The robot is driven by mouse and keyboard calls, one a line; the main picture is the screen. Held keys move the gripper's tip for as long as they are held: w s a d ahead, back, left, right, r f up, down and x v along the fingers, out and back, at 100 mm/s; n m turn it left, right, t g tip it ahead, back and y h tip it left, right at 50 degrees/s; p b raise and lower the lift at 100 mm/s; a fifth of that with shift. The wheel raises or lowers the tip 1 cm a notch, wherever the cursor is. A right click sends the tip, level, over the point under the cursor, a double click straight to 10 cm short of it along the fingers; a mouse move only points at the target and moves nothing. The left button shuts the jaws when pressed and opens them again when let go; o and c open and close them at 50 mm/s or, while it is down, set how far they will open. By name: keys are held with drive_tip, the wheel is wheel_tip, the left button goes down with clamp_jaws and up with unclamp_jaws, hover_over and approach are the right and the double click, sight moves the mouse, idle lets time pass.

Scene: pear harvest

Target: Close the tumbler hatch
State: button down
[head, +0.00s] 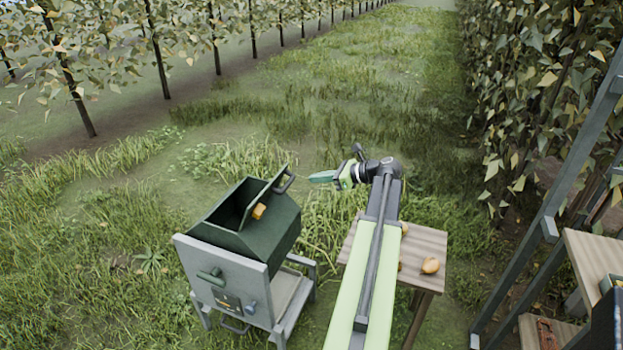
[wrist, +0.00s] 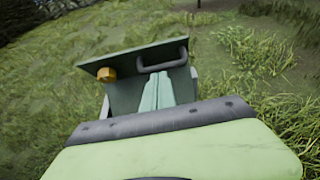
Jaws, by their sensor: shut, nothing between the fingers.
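The tumbler (head: 255,232) is a dark green box on a grey stand, left of my arm in the head view. Its hatch (head: 263,198) is a green panel standing raised, with a dark handle and an orange-yellow piece on it. The box opening shows beside the hatch. In the wrist view the hatch (wrist: 125,68) stands ahead, with its handle (wrist: 162,55) at the top right and the orange piece at its left. My gripper (head: 322,177) is shut and empty, to the right of the hatch and apart from it in the head view. Its green fingers (wrist: 157,93) point toward the handle.
A wooden table (head: 425,245) with a few yellow pears (head: 430,265) stands under and right of my arm. A shelf (head: 597,255) and a ladder-like frame (head: 550,228) stand at the right. Grass behind the tumbler is open.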

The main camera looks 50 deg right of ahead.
sight(280, 175)
drive_tip(key=b+x, duration=0.1)
drive_tip(key=x, duration=0.4)
drive_tip(key=b+x, duration=0.1)
drive_tip(key=x, duration=0.1)
drive_tip(key=shift+w+d+f+b, duration=0.1)
drive_tip(key=shift+w+f+b, duration=0.05)
drive_tip(key=shift+f+b, duration=0.2)
drive_tip(key=w+r+p, duration=0.1)
drive_tip(key=w+a+r+p, duration=0.1)
drive_tip(key=w, duration=0.1)
drive_tip(key=shift+w, duration=0.1)
